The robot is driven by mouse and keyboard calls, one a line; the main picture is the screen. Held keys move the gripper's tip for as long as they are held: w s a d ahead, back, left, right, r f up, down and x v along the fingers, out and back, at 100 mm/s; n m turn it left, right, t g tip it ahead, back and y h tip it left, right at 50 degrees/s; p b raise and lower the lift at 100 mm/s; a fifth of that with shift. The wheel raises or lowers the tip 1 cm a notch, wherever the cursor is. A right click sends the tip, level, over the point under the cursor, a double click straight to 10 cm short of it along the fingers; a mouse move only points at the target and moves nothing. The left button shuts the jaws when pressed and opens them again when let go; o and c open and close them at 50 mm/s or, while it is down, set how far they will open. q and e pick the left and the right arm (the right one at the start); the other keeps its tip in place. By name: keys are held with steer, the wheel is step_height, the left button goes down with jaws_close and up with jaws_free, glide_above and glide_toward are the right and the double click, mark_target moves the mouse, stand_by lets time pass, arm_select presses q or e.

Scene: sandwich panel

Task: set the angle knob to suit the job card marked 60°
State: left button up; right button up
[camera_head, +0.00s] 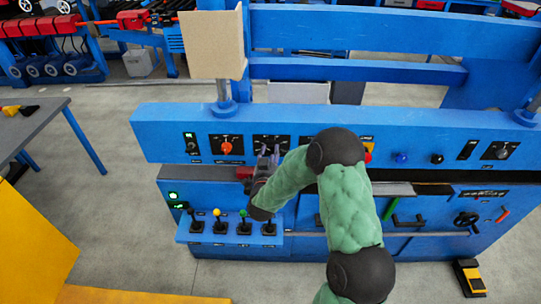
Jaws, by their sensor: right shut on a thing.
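My right gripper (268,158) reaches the upper front of the blue panel (165,135) and is shut at a dark dial plate (271,142) with pale marks. It appears to hold the knob there, but the fingers and my wrist hide that knob, so its pointer and angle cannot be read. A plain tan board (213,45) stands on a post above the panel; no 60° marking is legible on it. My left gripper is not in view.
A red knob (226,148) sits just left of my gripper. Below are several upright levers (217,222). To the right are a blue button (401,158), a black button (437,159), another dial (501,150) and a handwheel (466,219). My arm covers the panel's middle.

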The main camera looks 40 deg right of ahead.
steer(key=m+b, duration=0.3)
steer(key=shift+a+f+m+y+b, duration=0.1)
steer(key=shift+f+m+y+b, duration=0.2)
steer(key=shift+f+m+b, duration=0.1)
steer(key=shift+r+m+b, duration=0.15)
steer(key=shift+m+b, duration=1.55)
steer(key=shift+m, duration=0.1)
steer(key=o, duration=1.2)
steer(key=shift+r, duration=0.15)
steer(key=shift+c, duration=0.2)
steer(key=shift+r, duration=0.1)
